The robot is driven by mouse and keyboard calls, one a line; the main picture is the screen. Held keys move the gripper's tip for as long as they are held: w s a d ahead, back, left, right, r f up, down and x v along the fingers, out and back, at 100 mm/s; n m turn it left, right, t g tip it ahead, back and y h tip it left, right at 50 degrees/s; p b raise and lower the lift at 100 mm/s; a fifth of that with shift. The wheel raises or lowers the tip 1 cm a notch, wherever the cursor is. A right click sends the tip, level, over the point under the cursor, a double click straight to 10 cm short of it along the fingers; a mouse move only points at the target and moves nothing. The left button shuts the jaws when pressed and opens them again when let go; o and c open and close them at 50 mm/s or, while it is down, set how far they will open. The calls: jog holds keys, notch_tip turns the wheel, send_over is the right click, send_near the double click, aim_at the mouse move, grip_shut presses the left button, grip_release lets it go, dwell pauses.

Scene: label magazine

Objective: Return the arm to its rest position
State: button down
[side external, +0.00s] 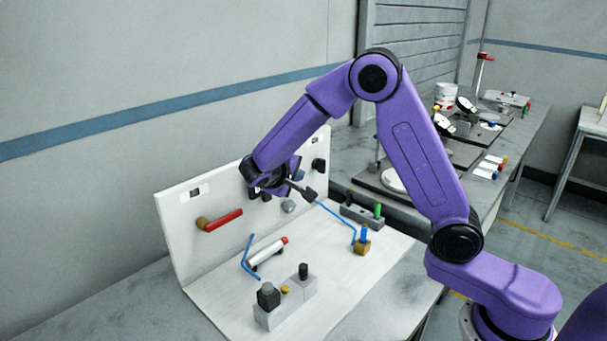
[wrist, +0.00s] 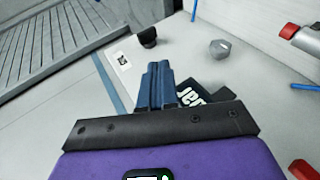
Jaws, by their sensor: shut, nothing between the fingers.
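My gripper (wrist: 160,68) is in the middle of the wrist view, its blue fingers pressed together with nothing between them. A dark piece with white lettering (wrist: 205,93) shows just right of the fingers; I cannot tell whether they touch. In the side external view my purple arm (side external: 415,145) is bent high at the elbow and reaches down left. Its hand is in front of the white upright panel (side external: 180,225) and above the white base board (side external: 345,270). The fingertips are hard to make out in that view.
The panel bears a red handle (side external: 222,219), a grey knob (side external: 289,207) and a black knob (side external: 318,164). On the board are a grey block (side external: 285,308), a white cylinder (side external: 266,251) and a brass block with a blue peg (side external: 362,246). Open air lies above the board.

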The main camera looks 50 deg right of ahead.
jog(key=s+a+n+g+y, duration=0.1)
jog(key=s+a+n+y, duration=0.1)
jog(key=s, duration=0.9)
jog(key=s+a+n+g+y, duration=0.1)
jog(key=s+n+y, duration=0.4)
jog(key=s, duration=0.7)
jog(key=s+a+f+n+g+y, duration=0.1)
jog(key=s+a+n+g+y, duration=0.1)
jog(key=s, duration=1)
jog(key=a+n+y, duration=0.1)
jog(key=y, duration=0.1)
jog(key=shift+a+y, duration=0.15)
jog(key=shift+y, duration=0.25)
jog(key=shift+f, duration=0.1)
